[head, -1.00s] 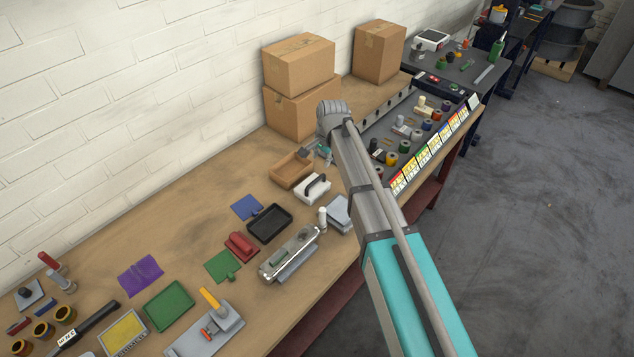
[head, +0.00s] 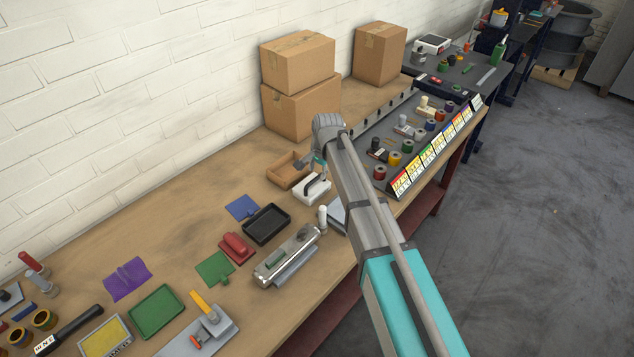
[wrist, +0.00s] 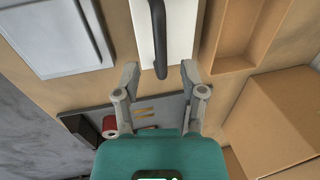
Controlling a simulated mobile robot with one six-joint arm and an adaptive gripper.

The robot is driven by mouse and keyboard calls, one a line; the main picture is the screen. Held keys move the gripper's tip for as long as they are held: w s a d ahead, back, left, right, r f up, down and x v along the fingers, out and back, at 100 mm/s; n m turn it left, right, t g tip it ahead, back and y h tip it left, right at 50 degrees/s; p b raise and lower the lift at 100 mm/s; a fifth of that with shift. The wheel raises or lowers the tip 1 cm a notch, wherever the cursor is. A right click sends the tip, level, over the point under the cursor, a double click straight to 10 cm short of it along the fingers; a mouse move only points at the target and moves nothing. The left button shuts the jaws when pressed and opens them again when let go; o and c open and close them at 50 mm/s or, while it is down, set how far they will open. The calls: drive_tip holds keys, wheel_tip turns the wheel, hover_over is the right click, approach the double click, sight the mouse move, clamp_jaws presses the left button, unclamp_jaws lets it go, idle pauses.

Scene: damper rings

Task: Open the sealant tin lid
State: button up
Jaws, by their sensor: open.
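A white box with a black bar handle (head: 312,190) stands on the wooden bench; I take it to be the sealant tin and its lid. No label on it can be read. In the wrist view its white top (wrist: 180,35) and the black handle (wrist: 158,35) fill the upper middle. My gripper (wrist: 160,74) is open and empty, with one finger on each side of the handle's near end. Contact cannot be told. In the head view my gripper (head: 317,162) is small and partly hidden by my arm, just behind the white box.
An open wooden tray (head: 287,170) lies right behind the white box. Cardboard boxes (head: 297,65) stand against the wall. A grey panel (wrist: 70,35) lies on the other side. A rack with coloured rolls (head: 394,159) is to the right. A black tray (head: 266,224) lies in front.

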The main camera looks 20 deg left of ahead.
sight(316, 179)
drive_tip(key=shift+w+a+f+b, duration=0.1)
drive_tip(key=shift+a+f+b, duration=0.05)
drive_tip(key=shift+f+b, duration=0.65)
drive_tip(key=shift+a+f+b, duration=0.15)
drive_tip(key=shift+f+b, duration=0.4)
drive_tip(key=shift+f, duration=0.3)
clamp_jaws()
drive_tip(key=shift+d, duration=0.15)
